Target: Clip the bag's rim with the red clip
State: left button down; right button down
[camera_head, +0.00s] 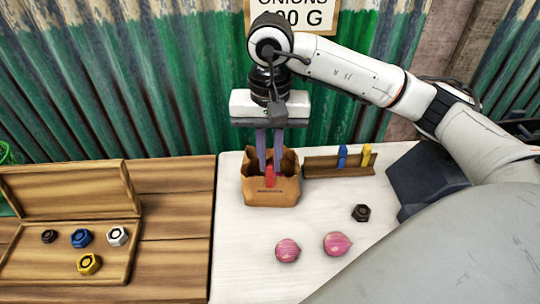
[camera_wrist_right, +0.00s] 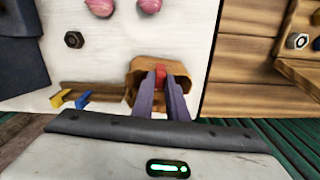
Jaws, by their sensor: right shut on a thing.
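The brown paper bag (camera_head: 272,190) stands open on the white part of the table in the head view. It also shows in the right wrist view (camera_wrist_right: 142,68). My right gripper (camera_head: 269,166) points down at the bag and is shut on the red clip (camera_head: 270,176). In the right wrist view the red clip (camera_wrist_right: 160,71) is between the fingertips (camera_wrist_right: 160,80), over the bag's near-side rim. I cannot tell whether the clip grips the paper. My left gripper is not in view.
A wooden rack (camera_head: 325,165) right of the bag holds a blue clip (camera_head: 342,156) and a yellow clip (camera_head: 366,155). Two onions (camera_head: 337,244) and a dark nut (camera_head: 361,213) lie in front. An open wooden box (camera_head: 66,265) with several nuts is at left. Corrugated metal stands behind.

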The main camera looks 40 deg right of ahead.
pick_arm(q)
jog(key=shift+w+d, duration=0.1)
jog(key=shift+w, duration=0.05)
pick_arm(e)
jog(key=shift+f, duration=0.3)
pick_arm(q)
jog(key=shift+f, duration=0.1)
pick_arm(e)
jog(key=c, duration=1.7)
grip_release()
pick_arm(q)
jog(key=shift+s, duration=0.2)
pick_arm(e)
jog(key=shift+o, duration=0.2)
pick_arm(q)
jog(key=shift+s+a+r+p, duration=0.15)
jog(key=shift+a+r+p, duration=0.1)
jog(key=shift+p, duration=0.4)
pick_arm(e)
notch_tip(320, 180, up, 10)
jog(key=shift+r, duration=0.15)
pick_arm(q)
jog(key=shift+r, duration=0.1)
pick_arm(e)
jog(key=shift+r, duration=0.1)
